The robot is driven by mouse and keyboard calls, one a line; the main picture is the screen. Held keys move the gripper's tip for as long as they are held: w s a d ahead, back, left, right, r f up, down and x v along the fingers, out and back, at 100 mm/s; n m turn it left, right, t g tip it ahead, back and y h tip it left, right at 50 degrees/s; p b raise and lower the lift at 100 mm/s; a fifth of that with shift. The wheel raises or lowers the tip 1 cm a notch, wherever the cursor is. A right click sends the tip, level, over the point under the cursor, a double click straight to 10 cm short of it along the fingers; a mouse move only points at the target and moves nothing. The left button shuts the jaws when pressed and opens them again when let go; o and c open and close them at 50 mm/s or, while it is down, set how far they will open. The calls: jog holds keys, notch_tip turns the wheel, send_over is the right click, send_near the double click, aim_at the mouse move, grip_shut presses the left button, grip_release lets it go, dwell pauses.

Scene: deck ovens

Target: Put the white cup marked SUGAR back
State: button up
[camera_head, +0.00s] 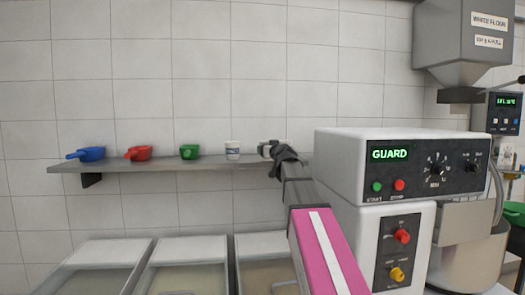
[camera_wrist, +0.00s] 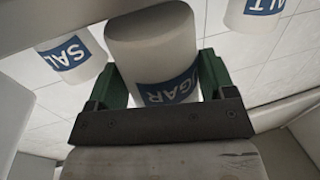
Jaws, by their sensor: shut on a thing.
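The white cup marked SUGAR (camera_wrist: 152,45) has a blue label, partly covered, and sits between the green fingers of my gripper (camera_wrist: 160,82) in the wrist view. My gripper is shut on it. In the head view my dark gripper (camera_head: 279,152) is at the right end of the wall shelf (camera_head: 150,167), with a pale cup (camera_head: 265,148) at its jaws. I cannot tell whether the held cup touches the shelf.
White cups marked SALT (camera_wrist: 72,58) and partly LT (camera_wrist: 255,16) flank the held cup. The GUARD machine (camera_head: 345,150) stands close right.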

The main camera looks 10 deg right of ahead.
jog(key=x, duration=0.7)
jog(key=shift+w+f, duration=0.15)
jog(key=shift+f, duration=0.2)
jog(key=shift+f, duration=0.1)
jog(key=o, duration=0.9)
jog(key=shift+s, duration=0.25)
jog(key=v, duration=1.1)
jog(key=shift+s+d, duration=0.1)
jog(key=shift+s, duration=0.2)
